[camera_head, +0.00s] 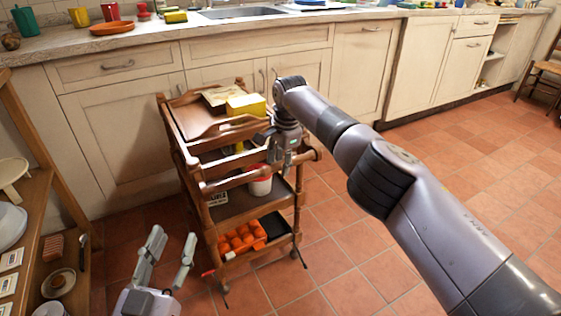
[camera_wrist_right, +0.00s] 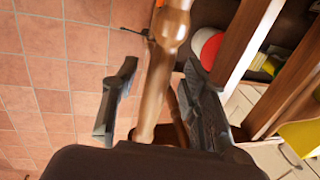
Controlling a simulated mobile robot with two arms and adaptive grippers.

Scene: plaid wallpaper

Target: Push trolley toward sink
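The wooden trolley (camera_head: 232,207) stands upright on the tiled floor, close against the cabinets. The sink (camera_head: 243,12) is set in the counter behind it. My right gripper (camera_head: 283,160) is at the trolley's near right upper part. In the right wrist view a turned wooden post of the trolley (camera_wrist_right: 158,85) runs between the fingers of the right gripper (camera_wrist_right: 160,108). The fingers are apart, with a gap at the left finger; contact at the right finger is unclear. My left gripper (camera_head: 171,254) is open and empty, left of the trolley's lower shelf and apart from it.
The trolley carries a yellow box (camera_head: 246,104), a red-lidded white tub (camera_head: 260,184) and orange items (camera_head: 241,238) in a bottom tray. A wooden shelf unit (camera_head: 38,225) stands at the left. Floor right of the trolley (camera_head: 455,155) is free.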

